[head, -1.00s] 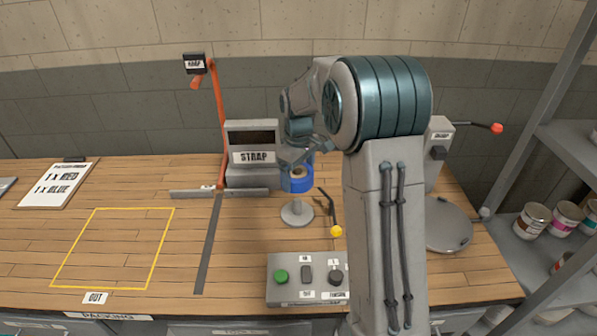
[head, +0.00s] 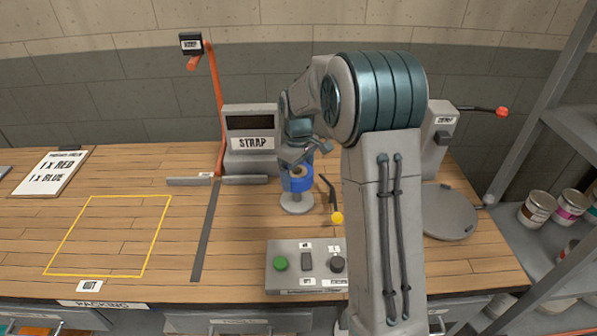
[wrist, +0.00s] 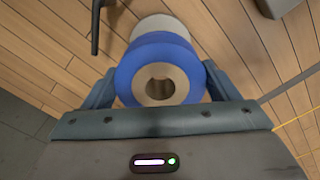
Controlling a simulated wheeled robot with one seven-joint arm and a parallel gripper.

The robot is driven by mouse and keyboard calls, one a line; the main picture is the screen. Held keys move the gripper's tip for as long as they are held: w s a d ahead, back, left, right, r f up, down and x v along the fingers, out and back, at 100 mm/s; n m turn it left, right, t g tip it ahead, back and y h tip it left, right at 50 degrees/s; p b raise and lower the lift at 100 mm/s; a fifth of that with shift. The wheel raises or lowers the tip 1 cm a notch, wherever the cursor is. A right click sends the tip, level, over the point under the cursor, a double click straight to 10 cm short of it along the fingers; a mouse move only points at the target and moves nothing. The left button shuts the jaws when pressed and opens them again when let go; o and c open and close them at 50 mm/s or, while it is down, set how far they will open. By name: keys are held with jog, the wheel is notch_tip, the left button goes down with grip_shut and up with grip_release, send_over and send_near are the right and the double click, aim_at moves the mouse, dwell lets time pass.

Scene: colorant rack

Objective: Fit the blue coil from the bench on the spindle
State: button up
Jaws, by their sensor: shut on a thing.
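The blue coil (head: 297,184) has a tan core with a round hole. My gripper (head: 298,174) is shut on it; in the wrist view a finger shows at each side of the coil (wrist: 150,48). The coil is upright, right above the round grey base of the spindle (head: 297,207). A short stretch of post shows between coil and base. In the wrist view the pale spindle base (wrist: 163,24) shows past the coil's far edge. I cannot tell how far the post is inside the core.
A lever with a yellow knob (head: 337,218) stands close to the right of the spindle. A control box (head: 306,267) with buttons is in front. The STRAP machine (head: 251,140) is behind left. The yellow-outlined area (head: 110,235) is empty.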

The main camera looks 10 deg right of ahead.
aim_at(298, 200)
jog(key=shift+f+b, duration=2.4)
jog(key=shift+f, duration=1.2)
jog(key=o, duration=1)
notch_tip(298, 200, up, 14)
jog(key=shift+s+a+f+m+t, duration=0.1)
jog(key=shift+s+f+m+t, duration=0.8)
jog(key=shift+s, duration=3.8)
jog(key=shift+s+r+m+t, duration=0.15)
jog(key=shift+s+m, duration=1.6)
jog(key=shift+s, duration=3)
jog(key=shift+s+a+f+m+t, duration=0.1)
jog(key=shift+s+f+m+t, duration=0.25)
jog(key=shift+s+m, duration=2.7)
jog(key=s+n, duration=0.3)
jog(key=shift+s, duration=0.15)
